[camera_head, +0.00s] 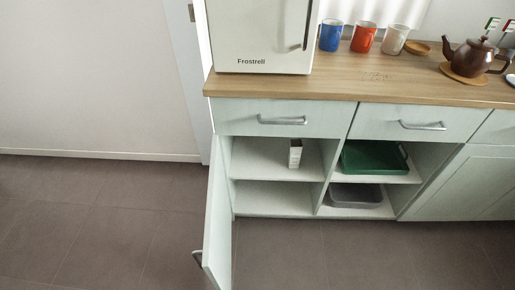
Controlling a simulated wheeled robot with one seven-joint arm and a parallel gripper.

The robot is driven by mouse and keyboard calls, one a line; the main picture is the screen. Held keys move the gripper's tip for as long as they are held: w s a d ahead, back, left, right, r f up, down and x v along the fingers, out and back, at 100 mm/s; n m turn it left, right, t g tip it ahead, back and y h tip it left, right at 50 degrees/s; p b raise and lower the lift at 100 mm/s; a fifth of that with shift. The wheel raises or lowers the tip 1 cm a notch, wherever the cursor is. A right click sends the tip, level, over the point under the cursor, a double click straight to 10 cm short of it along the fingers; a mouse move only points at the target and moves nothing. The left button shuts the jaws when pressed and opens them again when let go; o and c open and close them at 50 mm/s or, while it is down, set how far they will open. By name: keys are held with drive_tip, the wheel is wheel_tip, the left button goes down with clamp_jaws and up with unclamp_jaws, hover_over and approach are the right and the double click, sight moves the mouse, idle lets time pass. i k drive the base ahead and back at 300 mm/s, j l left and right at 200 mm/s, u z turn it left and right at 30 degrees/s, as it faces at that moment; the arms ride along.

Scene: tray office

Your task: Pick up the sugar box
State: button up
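A small white box with dark marks on its upper part (295,155) stands upright on the upper shelf of the open left cabinet section, near its right side. It is the only box of this kind in view; its label is too small to read, so I cannot confirm that it is the sugar box. My gripper is not in view.
The left cabinet door (218,225) stands open toward me. A green tray (375,158) and a grey tray (356,195) sit in the section beside. The counter (370,75) holds a white appliance (262,35), cups (363,37) and a teapot (472,58). The floor ahead is clear.

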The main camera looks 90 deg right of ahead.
sight(295, 154)
drive_tip(key=k+j, duration=0.35)
drive_tip(key=k, duration=0.15)
drive_tip(key=k+j, duration=0.35)
drive_tip(key=k, duration=0.15)
drive_tip(key=k+j, duration=0.35)
drive_tip(key=k+z, duration=0.1)
drive_tip(key=z, duration=0.35)
drive_tip(key=k+z, duration=0.15)
drive_tip(key=z, duration=0.25)
drive_tip(key=k+z, duration=0.15)
drive_tip(key=z, duration=0.3)
drive_tip(key=k+z, duration=0.1)
drive_tip(key=z, duration=1.1)
drive_tip(key=i+l, duration=0.1)
drive_tip(key=i, duration=0.35)
drive_tip(key=i+l, duration=0.1)
drive_tip(key=i, duration=0.4)
drive_tip(key=i+u, duration=0.15)
drive_tip(key=u, duration=0.3)
drive_tip(key=i+l+u, duration=0.1)
drive_tip(key=u, duration=0.4)
drive_tip(key=i+l+u, duration=0.2)
drive_tip(key=u, duration=0.9)
